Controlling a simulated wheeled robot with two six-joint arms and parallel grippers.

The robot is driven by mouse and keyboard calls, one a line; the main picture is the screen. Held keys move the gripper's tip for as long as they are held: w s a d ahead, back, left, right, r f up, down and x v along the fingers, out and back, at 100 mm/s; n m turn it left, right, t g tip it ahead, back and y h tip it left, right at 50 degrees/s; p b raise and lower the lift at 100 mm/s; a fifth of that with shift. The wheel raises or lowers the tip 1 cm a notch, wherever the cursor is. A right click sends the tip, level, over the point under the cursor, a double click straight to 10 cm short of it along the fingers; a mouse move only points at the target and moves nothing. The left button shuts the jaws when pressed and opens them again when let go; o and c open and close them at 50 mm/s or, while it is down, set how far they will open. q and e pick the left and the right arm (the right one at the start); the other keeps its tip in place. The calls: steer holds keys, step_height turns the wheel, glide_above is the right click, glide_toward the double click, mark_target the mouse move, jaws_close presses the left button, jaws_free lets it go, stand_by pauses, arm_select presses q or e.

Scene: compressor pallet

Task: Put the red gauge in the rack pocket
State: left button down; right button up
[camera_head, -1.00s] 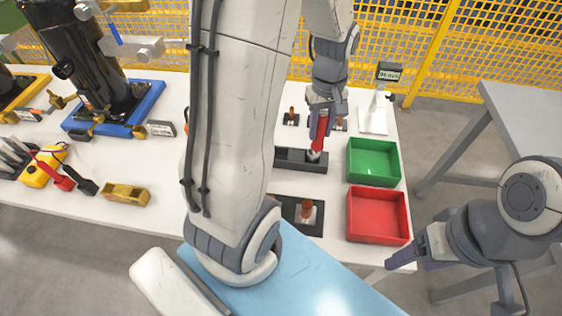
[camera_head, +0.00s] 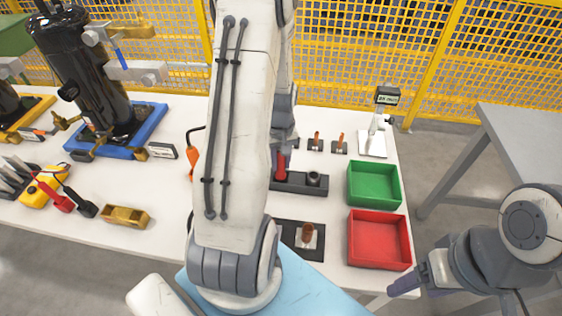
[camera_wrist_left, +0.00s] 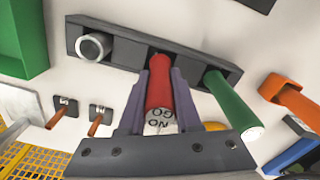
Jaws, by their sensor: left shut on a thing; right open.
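The red gauge (camera_wrist_left: 159,92), with a white end marked NO GO, is between the purple fingers of my left gripper (camera_wrist_left: 158,112), which is shut on it. Its far end is at the middle pocket of the black rack (camera_wrist_left: 120,42); I cannot tell how deep it sits. A grey ring-ended piece (camera_wrist_left: 93,46) is in one end pocket and a green gauge (camera_wrist_left: 232,105) in the other. In the head view, the red gauge (camera_head: 281,165) shows at the rack (camera_head: 300,187), beside my arm, which hides most of the left gripper. My right gripper (camera_head: 405,286) is open and empty at the lower right.
A green bin (camera_head: 374,200) and a red bin (camera_head: 351,240) stand right of the rack. A black plate with a brown-handled piece (camera_head: 313,232) lies in front. Small brown-handled pieces (camera_head: 340,145) and a display stand (camera_head: 373,152) are behind. A yellow mesh fence (camera_head: 430,60) borders the back.

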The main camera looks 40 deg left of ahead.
arm_select(q)
steer(key=shift+f, duration=0.2)
steer(key=c, duration=0.6)
jaws_free()
steer(key=shift+r, duration=0.2)
step_height(320, 180, up, 12)
steer(key=shift+p, duration=0.45)
